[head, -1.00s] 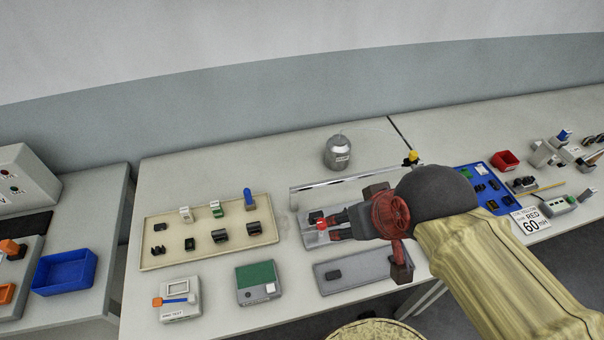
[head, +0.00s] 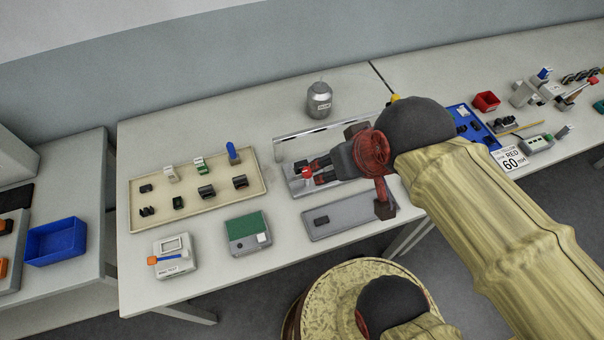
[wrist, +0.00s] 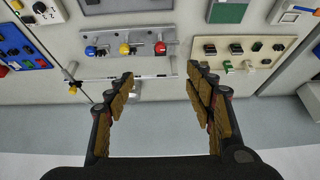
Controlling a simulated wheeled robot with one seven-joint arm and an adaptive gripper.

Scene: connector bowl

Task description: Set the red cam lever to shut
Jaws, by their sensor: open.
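The red cam lever shows as a red knob (head: 306,172) at the left end of a grey fixture plate (head: 297,190) in the head view. In the wrist view the red knob (wrist: 160,48) sits on the same plate, beside a yellow knob (wrist: 124,48) and a blue knob (wrist: 90,51). My gripper (head: 320,172) is open, its fingertips close to the red knob in the head view. In the wrist view my gripper (wrist: 160,76) has empty space between its fingers, with the red knob beyond them. I cannot tell whether a finger touches it. The lever's arm is unclear.
A metal rail (head: 330,130) runs behind the plate. A beige tray (head: 150,222) with several connectors lies to the left. A grey tray (head: 345,222) lies in front. A silver canister (head: 319,100) stands behind. A green-topped box (head: 247,233) is at the front left.

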